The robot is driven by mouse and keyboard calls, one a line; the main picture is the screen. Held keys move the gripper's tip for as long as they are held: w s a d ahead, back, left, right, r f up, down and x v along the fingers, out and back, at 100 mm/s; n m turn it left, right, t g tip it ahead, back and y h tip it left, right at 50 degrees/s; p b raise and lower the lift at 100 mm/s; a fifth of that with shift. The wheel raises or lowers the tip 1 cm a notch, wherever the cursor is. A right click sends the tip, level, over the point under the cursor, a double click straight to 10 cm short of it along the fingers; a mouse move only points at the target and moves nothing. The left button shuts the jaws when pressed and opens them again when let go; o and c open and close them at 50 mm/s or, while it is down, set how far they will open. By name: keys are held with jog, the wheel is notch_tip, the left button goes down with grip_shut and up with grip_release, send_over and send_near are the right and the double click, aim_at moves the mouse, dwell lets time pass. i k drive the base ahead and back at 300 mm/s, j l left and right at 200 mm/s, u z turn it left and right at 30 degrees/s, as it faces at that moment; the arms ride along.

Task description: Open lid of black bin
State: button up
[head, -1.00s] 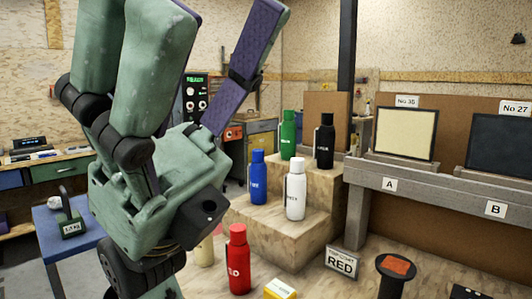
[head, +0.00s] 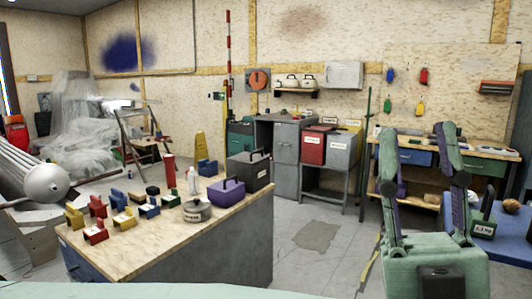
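A black box-like bin (head: 249,174) with a handle on its lid stands on the wooden-topped workbench. It is upright, and its lid looks shut. A purple box (head: 227,195) with a handle stands just in front of it and hides part of its lower front. My gripper (head: 416,135) is at the right of the head view, pointing upward. Its two green fingers with purple pads stand wide apart with nothing between them. It is well to the right of the black bin and apart from it.
Several coloured blocks and a round lidded pot (head: 196,211) share the workbench (head: 190,245). Bare floor (head: 318,237) lies to its right. Red (head: 313,148) and grey (head: 342,152) boxes stand on a rear stand. A blue table (head: 497,243) with a weight is at right.

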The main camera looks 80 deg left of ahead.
aim_at(248, 154)
jog(key=k+j+u, duration=0.1)
jog(key=u, duration=2.75)
jog(key=i+j+u, duration=0.2)
jog(key=j+u, duration=0.2)
jog(key=j, duration=0.2)
jog(key=i+j+u, duration=0.4)
jog(key=j, duration=0.15)
jog(key=i+j+u, duration=0.25)
jog(key=j+u, duration=0.15)
jog(key=i+j+u, duration=0.4)
jog(key=i+z, duration=0.1)
jog(key=i, duration=0.35)
jog(key=i+j+z, duration=0.1)
jog(key=i, duration=0.35)
jog(key=i+j+z, duration=0.1)
jog(key=i, duration=0.35)
jog(key=i+z, duration=0.3)
jog(key=i, duration=0.35)
jog(key=i+j+z, duration=0.2)
jog(key=i+z, duration=0.15)
jog(key=i, duration=0.3)
jog(key=i+l+z, duration=0.1)
jog(key=i+z, duration=0.65)
jog(key=i+j+z, duration=0.15)
jog(key=i+z, duration=0.2)
jog(key=i+l+z, duration=0.1)
jog(key=i+z, duration=0.2)
jog(key=i, duration=0.3)
jog(key=i+z, duration=0.35)
jog(key=i, duration=0.3)
